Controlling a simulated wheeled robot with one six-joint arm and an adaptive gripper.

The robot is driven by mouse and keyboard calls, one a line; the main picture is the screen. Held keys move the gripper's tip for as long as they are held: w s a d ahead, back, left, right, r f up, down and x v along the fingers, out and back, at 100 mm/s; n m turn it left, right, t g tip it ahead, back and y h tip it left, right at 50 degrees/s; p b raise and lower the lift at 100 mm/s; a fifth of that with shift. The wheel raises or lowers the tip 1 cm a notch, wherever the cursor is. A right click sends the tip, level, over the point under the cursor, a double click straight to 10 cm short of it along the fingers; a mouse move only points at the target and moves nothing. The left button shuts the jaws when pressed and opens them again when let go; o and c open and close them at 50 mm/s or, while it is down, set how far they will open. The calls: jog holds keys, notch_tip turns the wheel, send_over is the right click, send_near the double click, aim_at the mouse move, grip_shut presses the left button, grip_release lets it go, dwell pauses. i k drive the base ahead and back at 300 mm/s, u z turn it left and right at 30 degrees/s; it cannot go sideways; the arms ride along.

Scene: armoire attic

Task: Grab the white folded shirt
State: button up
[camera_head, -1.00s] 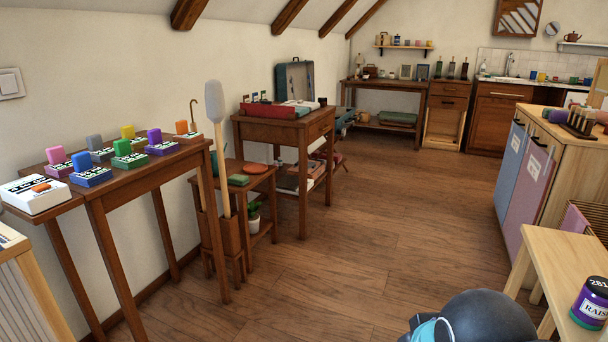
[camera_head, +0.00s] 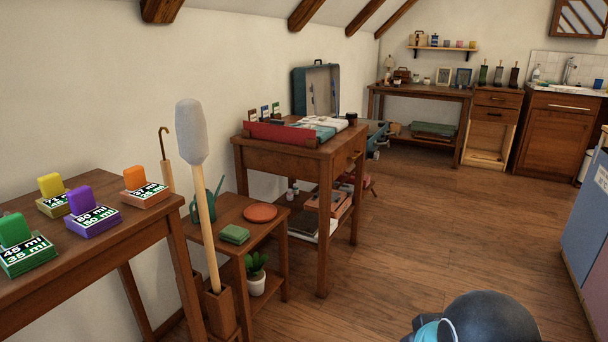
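A white folded cloth (camera_head: 326,121), which looks like the white folded shirt, lies on top of the wooden desk (camera_head: 285,153) in the middle of the view. It is small at this distance, and its details are hard to tell. A teal folded cloth (camera_head: 318,132) lies close by on the same desk, beside a red box (camera_head: 280,134). My gripper is out of view.
An open suitcase (camera_head: 317,90) stands behind the cloths. A low side table (camera_head: 228,216) and a tall padded stick (camera_head: 192,132) stand before the desk. A table with coloured blocks (camera_head: 100,240) is at left, a blue cabinet (camera_head: 587,225) at right. The floor (camera_head: 440,235) between is clear.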

aim_at(338, 124)
jog(key=z, duration=0.1)
jog(key=i, duration=2.2)
jog(key=u, duration=0.3)
